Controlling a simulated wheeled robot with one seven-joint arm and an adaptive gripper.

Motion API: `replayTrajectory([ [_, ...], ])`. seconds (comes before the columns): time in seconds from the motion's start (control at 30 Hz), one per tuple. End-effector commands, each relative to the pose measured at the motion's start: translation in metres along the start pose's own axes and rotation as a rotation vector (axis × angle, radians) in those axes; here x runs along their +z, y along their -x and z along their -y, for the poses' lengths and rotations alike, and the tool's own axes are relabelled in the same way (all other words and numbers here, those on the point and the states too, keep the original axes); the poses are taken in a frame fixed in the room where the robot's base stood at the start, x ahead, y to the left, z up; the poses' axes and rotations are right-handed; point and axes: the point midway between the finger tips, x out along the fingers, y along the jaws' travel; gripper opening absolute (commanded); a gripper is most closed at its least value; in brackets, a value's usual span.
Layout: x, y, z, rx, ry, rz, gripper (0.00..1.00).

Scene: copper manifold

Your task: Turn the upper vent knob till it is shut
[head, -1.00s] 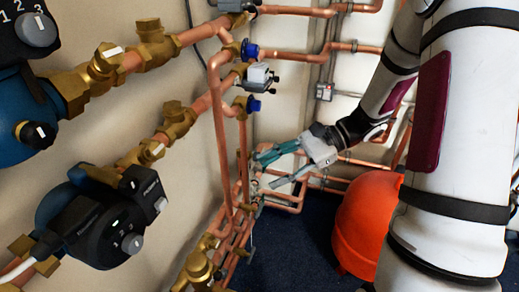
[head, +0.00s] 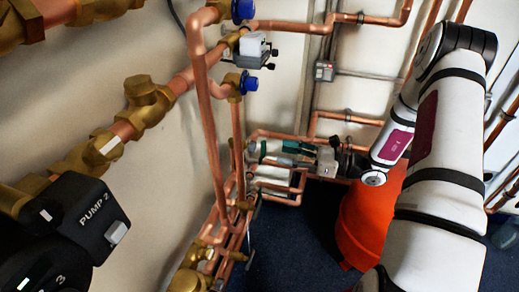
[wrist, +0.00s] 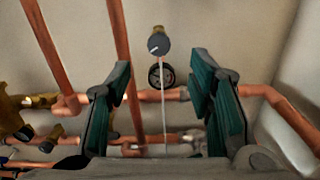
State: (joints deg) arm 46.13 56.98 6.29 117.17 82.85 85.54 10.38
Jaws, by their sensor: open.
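My gripper (head: 268,153) is open and empty in the head view, pointing left toward the low copper pipes near the wall. In the wrist view its two teal-padded fingers (wrist: 160,80) stand wide apart. A small round grey knob (wrist: 158,45) with a white mark shows between and beyond the fingertips, near the top. A dark round fitting (wrist: 161,75) sits just below it. Neither is touched by the fingers. I cannot tell for certain which is the upper vent knob. The knob is not clearly made out in the head view.
Copper pipes (wrist: 160,95) cross behind the fingers in the wrist view. A pipe stack with a blue cap (head: 249,82) rises left of my gripper. A pump (head: 92,215) is at the lower left. An orange vessel (head: 365,225) stands close to my arm. Dark floor (head: 300,240) lies open below.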

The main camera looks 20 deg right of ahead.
Motion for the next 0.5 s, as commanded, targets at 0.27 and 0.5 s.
replayTrajectory([
  [0.27,-0.001,-0.055,-0.001,0.004,0.000,0.000,0.48],
  [0.5,0.000,-0.083,-0.001,0.003,0.001,0.000,0.48],
])
